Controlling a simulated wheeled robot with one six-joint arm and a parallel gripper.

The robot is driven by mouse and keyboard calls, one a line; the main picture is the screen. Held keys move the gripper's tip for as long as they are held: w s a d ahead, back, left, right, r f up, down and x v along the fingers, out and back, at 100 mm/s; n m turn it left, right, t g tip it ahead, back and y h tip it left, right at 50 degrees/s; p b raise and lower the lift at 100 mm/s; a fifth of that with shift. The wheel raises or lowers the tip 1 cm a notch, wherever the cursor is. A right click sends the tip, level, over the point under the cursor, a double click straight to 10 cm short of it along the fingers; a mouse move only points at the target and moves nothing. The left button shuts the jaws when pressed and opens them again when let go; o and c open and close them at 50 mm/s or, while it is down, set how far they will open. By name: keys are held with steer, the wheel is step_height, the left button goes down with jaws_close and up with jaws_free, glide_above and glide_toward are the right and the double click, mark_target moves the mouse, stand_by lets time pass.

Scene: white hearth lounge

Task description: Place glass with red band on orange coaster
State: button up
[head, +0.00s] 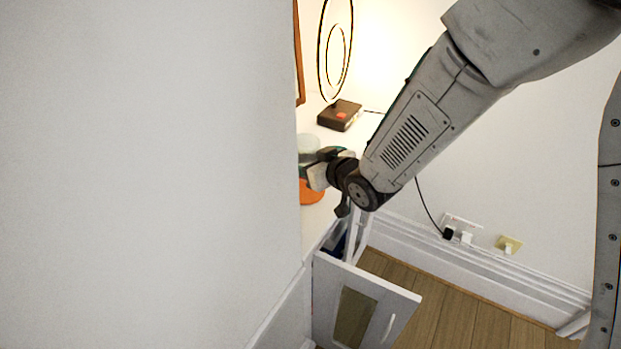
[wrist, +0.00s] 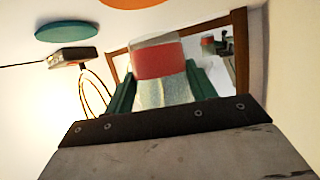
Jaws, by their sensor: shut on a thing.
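The glass with the red band (wrist: 158,62) is clear with a wide red band. In the wrist view it sits between the green fingers of my gripper (wrist: 162,88), which is shut on it. In the head view my gripper (head: 314,168) holds the glass (head: 308,144), whose left side is cut off by the white wall. The orange coaster (head: 311,193) lies on the white surface, just below my gripper in the picture and partly hidden by the wall. The coaster's edge also shows at the top of the wrist view (wrist: 134,3), apart from the glass.
A dark box with a red button (head: 340,115) and a ring lamp (head: 335,50) stand further back. A teal disc (wrist: 68,32) lies near the box. A white wall (head: 150,170) fills the left. A cabinet door (head: 365,305) hangs open below.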

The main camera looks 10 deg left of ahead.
steer(key=shift+f, duration=2.4)
steer(key=shift+f, duration=0.15)
steer(key=o, duration=1.1)
